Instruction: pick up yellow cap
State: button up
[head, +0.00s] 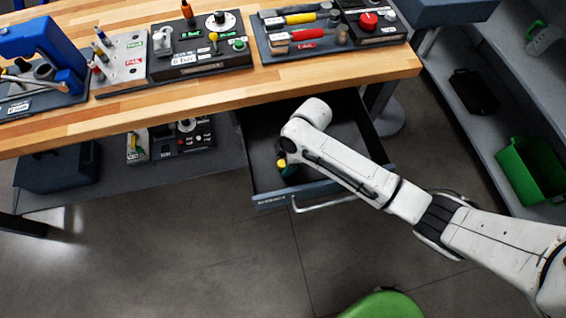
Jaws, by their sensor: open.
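My white arm reaches over an open drawer (345,135) under the workbench. My gripper (281,153) points down inside the drawer at its left side, mostly hidden by my own wrist; it is open. A small yellow piece (281,163), likely the yellow cap, shows right at the gripper's tip, with a dark green part beside it. The picture is too small to tell whether the jaws stand around it or touch it.
The drawer's front wall and handle (328,203) lie close below the gripper. The wooden bench top (330,75) above holds several tool stands. A lower shelf (190,175) with devices is at left. Grey shelving with a green bin (530,170) stands at right. The floor in front is mostly clear.

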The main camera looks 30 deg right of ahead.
jog(key=shift+c, duration=0.3)
grip_shut()
dwell(0.3)
